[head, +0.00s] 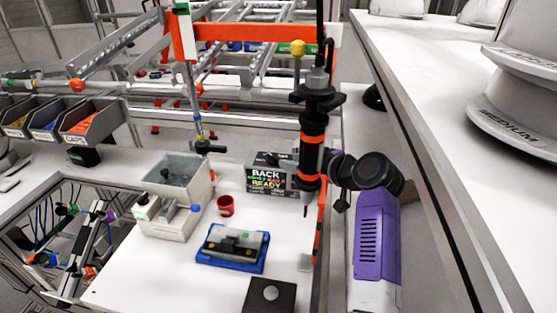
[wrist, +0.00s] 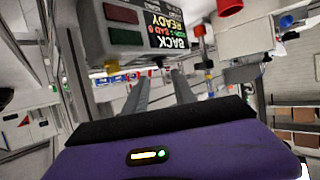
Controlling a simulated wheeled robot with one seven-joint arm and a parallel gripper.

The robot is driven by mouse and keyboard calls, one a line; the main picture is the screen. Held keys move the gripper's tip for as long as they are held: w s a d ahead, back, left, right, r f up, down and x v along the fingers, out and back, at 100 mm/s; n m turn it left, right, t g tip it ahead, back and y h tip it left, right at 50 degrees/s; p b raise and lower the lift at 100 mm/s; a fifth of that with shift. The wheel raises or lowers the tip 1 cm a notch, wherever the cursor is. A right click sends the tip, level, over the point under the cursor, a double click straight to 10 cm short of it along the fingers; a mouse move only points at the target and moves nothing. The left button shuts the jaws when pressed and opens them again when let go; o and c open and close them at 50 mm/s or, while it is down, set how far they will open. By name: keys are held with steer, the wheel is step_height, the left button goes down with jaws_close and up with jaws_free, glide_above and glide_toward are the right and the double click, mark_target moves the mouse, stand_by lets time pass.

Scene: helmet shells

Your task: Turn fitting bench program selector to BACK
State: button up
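The fitting bench box is a grey case (head: 254,178) with a dark display (head: 270,173) reading BACK and READY. In the wrist view the box (wrist: 107,53) is close at the top, with its display (wrist: 165,25) tilted, and dark red and green panels beside it. I cannot make out the selector knob or its setting. My gripper (wrist: 160,79) has two grey fingers apart with nothing seen between them. Their tips point at the box's lower edge; I cannot tell if they touch. In the head view the fingers are hidden behind the hanging tool.
A black and orange tool (head: 312,148) hangs right of the box. A red cup (head: 226,206), a blue tray (head: 216,258) with a grey part, and a pale open-topped bin (head: 162,218) stand on the white bench. A long counter runs along the right.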

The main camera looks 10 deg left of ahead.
mark_target(276, 159)
steer(key=b+x, duration=0.3)
steer(key=x, duration=0.3)
steer(key=shift+f, duration=0.1)
jaws_close()
